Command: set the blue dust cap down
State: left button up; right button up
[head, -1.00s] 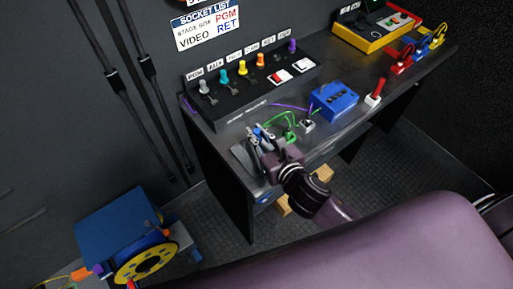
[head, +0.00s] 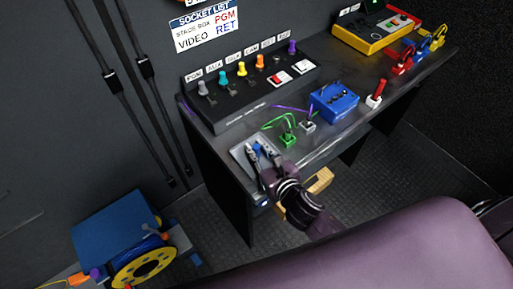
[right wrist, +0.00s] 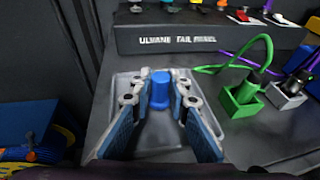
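The blue dust cap (right wrist: 160,90) stands upright on the grey tray at the near left end of the desk. It also shows in the head view (head: 258,147). My right gripper (right wrist: 158,98) is over the tray, its fingers on either side of the cap. They look spread, with a small gap to the cap on each side. The shallow grey tray (right wrist: 124,82) lies in front of the black panel; the fingers hide parts of its floor. My left gripper is not in view.
The black panel (head: 236,117) with coloured plugs stands behind the tray. A green connector block (head: 288,139) and a small grey one (head: 307,126) sit to its right, with cables. A blue box (head: 334,103) is farther along the desk. A cable reel (head: 145,262) stands at left.

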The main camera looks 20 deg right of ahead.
jog(key=shift+o, duration=1.3)
jog(key=shift+r, duration=0.15)
jog(key=b+v, duration=0.1)
jog(key=v, duration=1)
jog(key=shift+s+d+r, duration=0.1)
jog(key=shift+s+r, duration=0.1)
jog(key=shift+s, duration=0.25)
